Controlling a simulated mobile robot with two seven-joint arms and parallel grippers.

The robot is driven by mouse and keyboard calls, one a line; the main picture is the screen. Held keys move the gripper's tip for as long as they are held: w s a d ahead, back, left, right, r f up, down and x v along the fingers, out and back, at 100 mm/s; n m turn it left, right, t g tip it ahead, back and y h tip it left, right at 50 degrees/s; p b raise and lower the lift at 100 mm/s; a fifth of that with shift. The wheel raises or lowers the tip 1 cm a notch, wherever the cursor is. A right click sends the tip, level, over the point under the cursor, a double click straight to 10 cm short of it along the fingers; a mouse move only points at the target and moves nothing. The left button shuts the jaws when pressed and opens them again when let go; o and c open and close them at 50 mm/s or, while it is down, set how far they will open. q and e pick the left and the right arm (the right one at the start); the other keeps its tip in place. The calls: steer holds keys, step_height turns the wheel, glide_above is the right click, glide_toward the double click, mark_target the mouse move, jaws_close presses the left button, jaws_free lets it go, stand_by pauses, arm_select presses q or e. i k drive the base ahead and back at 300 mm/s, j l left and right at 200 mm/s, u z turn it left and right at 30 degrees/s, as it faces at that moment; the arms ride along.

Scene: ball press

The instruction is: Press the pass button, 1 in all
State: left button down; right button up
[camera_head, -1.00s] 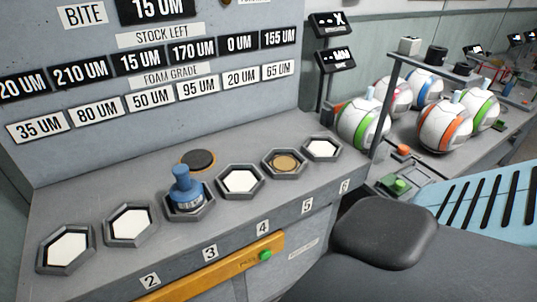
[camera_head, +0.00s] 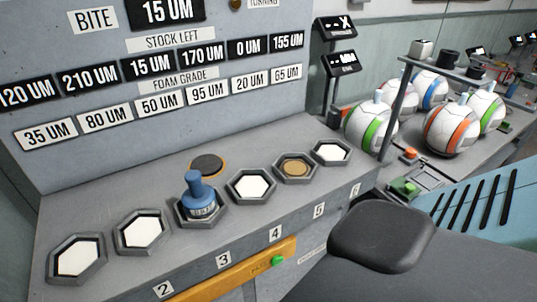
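A green button (camera_head: 278,261) sits near the right end of a yellow bar (camera_head: 230,280) on the front of the grey console. Small lettering beside the button is too blurred to read surely. Nothing touches the button. Neither of my grippers is in view.
The console top (camera_head: 130,195) has a row of hexagonal sockets, one holding a blue plunger-shaped piece (camera_head: 195,190). A dark round pad (camera_head: 208,164) lies behind it. Several white balls with coloured bands (camera_head: 450,130) stand at the right, near another green button (camera_head: 404,187).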

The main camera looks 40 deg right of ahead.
mark_target(277, 260)
steer(key=i+j, duration=0.3)
steer(key=z, duration=1.75)
